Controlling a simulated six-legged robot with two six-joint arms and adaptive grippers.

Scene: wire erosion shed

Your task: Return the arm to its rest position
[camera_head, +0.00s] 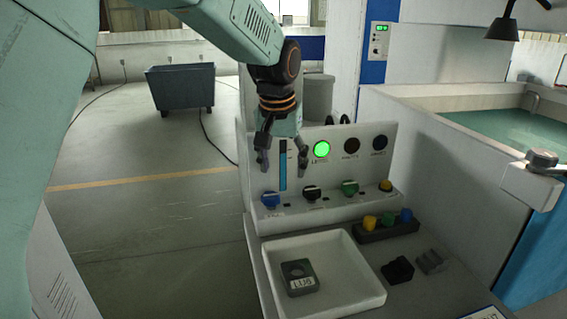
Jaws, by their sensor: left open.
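My left arm comes in from the upper left and reaches over the control panel (345,200). Its gripper (283,166) points down, open and empty, in front of the panel's blue vertical gauge. It hangs above the row of knobs; whether it touches the panel I cannot tell. A green lamp (321,149) is lit just right of the gripper, with two dark lamps beside it. Below are a blue knob (270,199), a black knob (312,193), a green knob (349,187) and a yellow button (386,185). My right gripper is not in view.
A white tray (368,283) holding a dark labelled block (299,279) sits on the bench. A rack (388,231) with yellow, green and blue pieces and two dark blocks lie to its right. A water tank (500,132) stands right. Open floor and a grey cart (181,88) are left.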

